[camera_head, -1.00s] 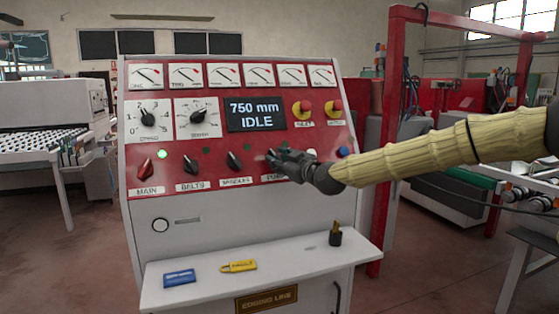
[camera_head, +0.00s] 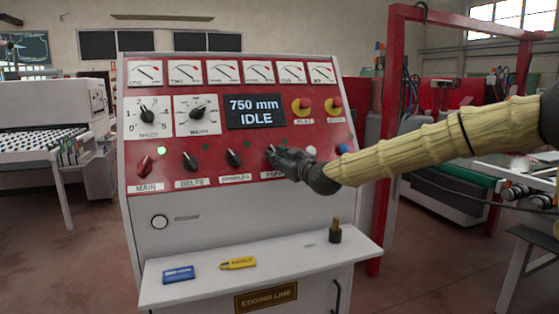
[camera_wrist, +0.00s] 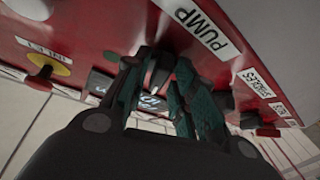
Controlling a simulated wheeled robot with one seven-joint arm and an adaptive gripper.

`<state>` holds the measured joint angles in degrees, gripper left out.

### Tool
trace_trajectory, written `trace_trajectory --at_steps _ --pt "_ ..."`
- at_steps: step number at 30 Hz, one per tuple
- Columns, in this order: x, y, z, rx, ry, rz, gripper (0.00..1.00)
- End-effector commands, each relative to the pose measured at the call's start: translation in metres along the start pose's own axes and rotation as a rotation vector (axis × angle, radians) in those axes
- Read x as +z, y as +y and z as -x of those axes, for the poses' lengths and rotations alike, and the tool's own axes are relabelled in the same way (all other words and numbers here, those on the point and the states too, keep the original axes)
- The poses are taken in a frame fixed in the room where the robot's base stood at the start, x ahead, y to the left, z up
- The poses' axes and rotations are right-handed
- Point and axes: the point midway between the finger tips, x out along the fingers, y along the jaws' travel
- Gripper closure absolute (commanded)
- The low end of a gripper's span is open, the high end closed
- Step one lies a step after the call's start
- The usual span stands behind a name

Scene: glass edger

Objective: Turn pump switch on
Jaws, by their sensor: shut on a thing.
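The red control panel (camera_head: 215,150) carries a row of labelled switches. My gripper (camera_head: 274,157) is at the pump switch, the rightmost dark knob position in that row, and covers most of it in the head view. In the wrist view, the PUMP label (camera_wrist: 200,32) sits beside my fingers. There my gripper (camera_wrist: 162,72) is shut around the pump switch (camera_wrist: 151,74), with one finger on each side. The knob's exact angle is hard to tell behind the fingers.
To the left are the red MAIN switch (camera_head: 144,165) with a lit green lamp (camera_head: 162,150), the BELTS switch (camera_head: 190,162) and the SPINDLES switch (camera_head: 234,158). The display (camera_head: 254,112) reads 750 mm IDLE. A shelf (camera_head: 215,275) juts out below.

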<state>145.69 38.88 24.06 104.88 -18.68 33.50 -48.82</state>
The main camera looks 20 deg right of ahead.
Motion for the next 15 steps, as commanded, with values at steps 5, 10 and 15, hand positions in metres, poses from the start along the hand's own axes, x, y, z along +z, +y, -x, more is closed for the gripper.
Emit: trace_trajectory --at_steps 5,10,15 --pt "-0.0011 -0.0024 -0.0008 0.082 0.006 -0.117 0.98" --pt "-0.0038 -0.0037 -0.0013 0.171 0.008 -0.252 0.98" --pt "-0.0055 -0.0050 -0.0020 0.259 0.008 -0.388 0.98"
